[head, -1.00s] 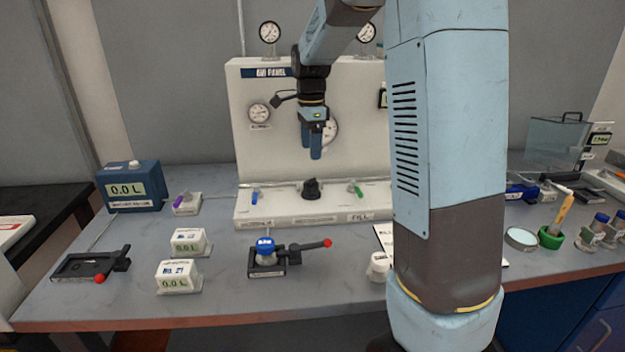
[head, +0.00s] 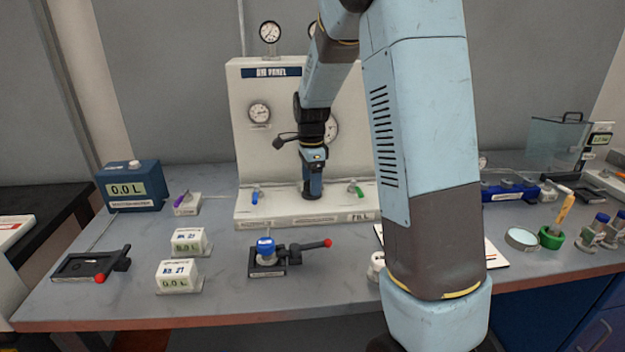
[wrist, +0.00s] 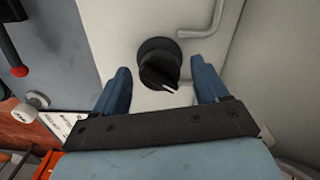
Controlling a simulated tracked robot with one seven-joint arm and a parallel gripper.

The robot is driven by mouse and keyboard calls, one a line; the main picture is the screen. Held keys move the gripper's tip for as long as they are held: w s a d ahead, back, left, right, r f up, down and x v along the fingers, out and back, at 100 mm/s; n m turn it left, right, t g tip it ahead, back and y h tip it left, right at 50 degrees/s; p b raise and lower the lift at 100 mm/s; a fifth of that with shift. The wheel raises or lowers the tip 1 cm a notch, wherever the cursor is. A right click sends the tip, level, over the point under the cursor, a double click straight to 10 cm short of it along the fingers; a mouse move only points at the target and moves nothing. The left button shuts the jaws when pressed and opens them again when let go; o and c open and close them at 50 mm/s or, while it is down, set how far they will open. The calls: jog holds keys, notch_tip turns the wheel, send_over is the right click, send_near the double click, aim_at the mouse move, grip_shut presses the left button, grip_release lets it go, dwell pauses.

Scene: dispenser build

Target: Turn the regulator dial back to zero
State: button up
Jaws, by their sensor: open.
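The regulator dial (wrist: 159,66) is a black knob with a white pointer mark on its face. In the wrist view it lies between and slightly beyond the two blue fingers of my gripper (wrist: 163,88), and the mark points to the lower right. The fingers are open, one on each side of the dial, with a gap on both sides. In the head view my gripper (head: 312,190) points down over the dial on the white panel's ledge and hides most of it. No scale or zero mark is readable around the dial.
A blue-handled valve (head: 255,194) and a green-handled valve (head: 355,188) flank the dial. A clamp with a blue-capped item (head: 265,247) sits in front. A pipe (wrist: 207,22) bends near the dial in the wrist view.

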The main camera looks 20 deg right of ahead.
jog(key=c, duration=1.1)
jog(key=shift+o, duration=0.3)
jog(key=shift+n, duration=0.3)
